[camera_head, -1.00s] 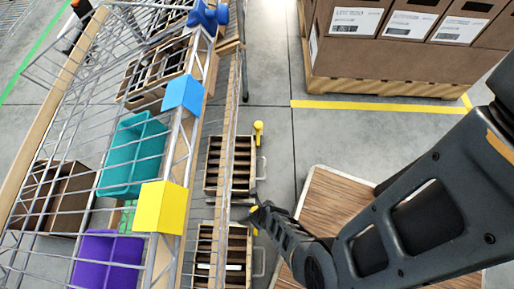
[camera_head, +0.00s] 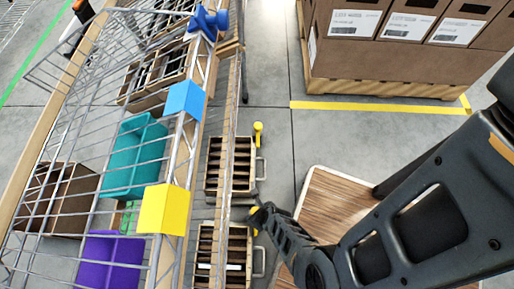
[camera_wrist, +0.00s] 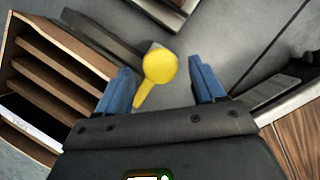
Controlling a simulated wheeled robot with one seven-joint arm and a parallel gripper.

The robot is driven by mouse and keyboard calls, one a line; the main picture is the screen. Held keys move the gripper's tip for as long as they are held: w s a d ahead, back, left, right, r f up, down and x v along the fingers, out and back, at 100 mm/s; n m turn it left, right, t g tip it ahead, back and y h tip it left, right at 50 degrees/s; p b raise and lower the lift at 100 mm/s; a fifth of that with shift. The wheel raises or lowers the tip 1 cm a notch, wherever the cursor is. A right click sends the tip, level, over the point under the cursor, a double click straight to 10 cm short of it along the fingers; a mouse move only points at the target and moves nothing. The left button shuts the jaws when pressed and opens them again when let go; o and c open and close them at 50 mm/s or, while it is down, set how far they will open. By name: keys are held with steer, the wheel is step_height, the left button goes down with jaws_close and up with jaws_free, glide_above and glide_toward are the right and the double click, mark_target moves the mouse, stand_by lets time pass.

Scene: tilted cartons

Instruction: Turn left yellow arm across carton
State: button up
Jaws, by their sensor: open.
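My gripper (camera_wrist: 162,88) is open, with its two blue fingers on either side of a yellow arm (camera_wrist: 158,68) in the wrist view. The yellow arm has a round knob and a thin stem pointing down-left; I cannot tell whether a finger touches it. Its slotted wooden carton (camera_wrist: 62,65) lies to the left. In the head view my gripper (camera_head: 258,217) is at the lower carton (camera_head: 205,240) and partly hides that yellow arm. A second slotted carton (camera_head: 211,170) sits above it, with another yellow arm (camera_head: 258,130) at its upper right corner.
Teal (camera_head: 135,155) and purple (camera_head: 108,260) bins are inside. A wood-topped platform (camera_head: 330,205) is at right. Boxes (camera_head: 400,60) stand on a pallet behind.

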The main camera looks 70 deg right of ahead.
steer(key=p+v, duration=0.2)
steer(key=v, duration=0.4)
steer(key=shift+p, duration=0.35)
steer(key=shift+s, duration=0.15)
